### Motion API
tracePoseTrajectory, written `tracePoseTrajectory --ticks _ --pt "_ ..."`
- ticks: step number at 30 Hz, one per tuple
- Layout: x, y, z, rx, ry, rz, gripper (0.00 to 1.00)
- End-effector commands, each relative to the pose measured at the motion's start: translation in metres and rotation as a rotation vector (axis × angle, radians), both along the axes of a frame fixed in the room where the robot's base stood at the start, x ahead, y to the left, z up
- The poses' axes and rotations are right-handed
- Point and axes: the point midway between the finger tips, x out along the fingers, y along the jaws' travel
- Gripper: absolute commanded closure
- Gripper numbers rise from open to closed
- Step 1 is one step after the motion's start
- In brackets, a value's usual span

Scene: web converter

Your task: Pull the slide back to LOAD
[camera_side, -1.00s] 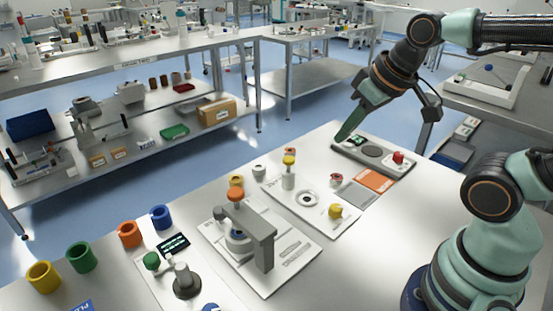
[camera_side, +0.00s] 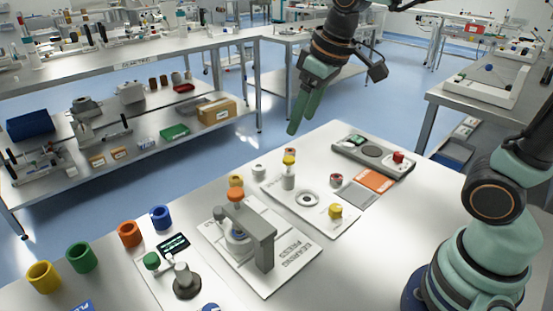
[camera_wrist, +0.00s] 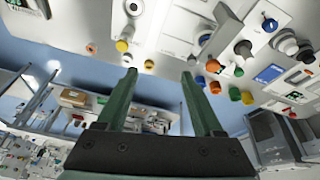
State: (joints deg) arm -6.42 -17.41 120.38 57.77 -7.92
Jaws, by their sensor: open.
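My gripper (camera_side: 297,128) is open and empty, raised above the far edge of the bench. Its two green fingers stand apart in the wrist view (camera_wrist: 159,72), with nothing between them. A pale plate (camera_side: 322,228) on the bench carries a dark-centred ring (camera_side: 307,198), a yellow knob (camera_side: 335,211) at its near right end and an upright post with a yellow top (camera_side: 289,161). I cannot tell which part is the slide, and no LOAD marking is legible. My fingers are apart from all these parts.
A press (camera_side: 262,240) with an orange knob stands left of the plate. A grey control panel (camera_side: 345,146) with a red button (camera_side: 398,157) lies right, beside an orange card (camera_side: 375,181). Coloured cups, including a green one (camera_side: 81,257), line the left.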

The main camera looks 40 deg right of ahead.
Motion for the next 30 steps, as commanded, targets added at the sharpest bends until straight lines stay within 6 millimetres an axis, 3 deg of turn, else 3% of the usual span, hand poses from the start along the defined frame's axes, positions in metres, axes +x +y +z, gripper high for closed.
tracePoseTrajectory --ticks 8,15,21,30 --pt "0.061 0.048 -0.019 -0.052 0.129 0.206 0.31" --pt "0.101 0.094 -0.058 -0.092 0.232 0.381 0.31" --pt "0.119 0.124 -0.092 -0.117 0.294 0.489 0.31" --pt "0.123 0.136 -0.114 -0.127 0.319 0.533 0.31"
